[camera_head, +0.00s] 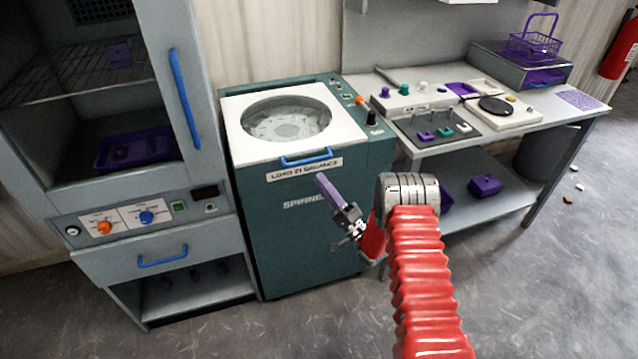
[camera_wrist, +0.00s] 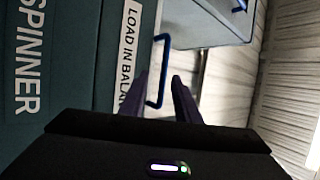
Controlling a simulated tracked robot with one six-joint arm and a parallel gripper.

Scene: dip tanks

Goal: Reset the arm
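My red-sleeved arm reaches in from the bottom right of the head view. My gripper (camera_head: 321,178) points up and left in front of the green spinner cabinet (camera_head: 290,230), below its blue lid handle (camera_head: 307,158). In the wrist view my gripper (camera_wrist: 158,76) shows two purple fingers set apart with nothing between them. A blue handle (camera_wrist: 154,102) shows beyond the gap. I cannot tell how far it is from the fingertips. In the head view the fingers overlap.
A grey drying cabinet (camera_head: 175,240) with an open upper bay stands left. A workbench (camera_head: 575,112) stands right, carrying a purple basket (camera_head: 533,44) and small coloured parts. A purple bin (camera_head: 485,186) sits on its lower shelf. Open floor (camera_head: 560,280) lies at bottom right.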

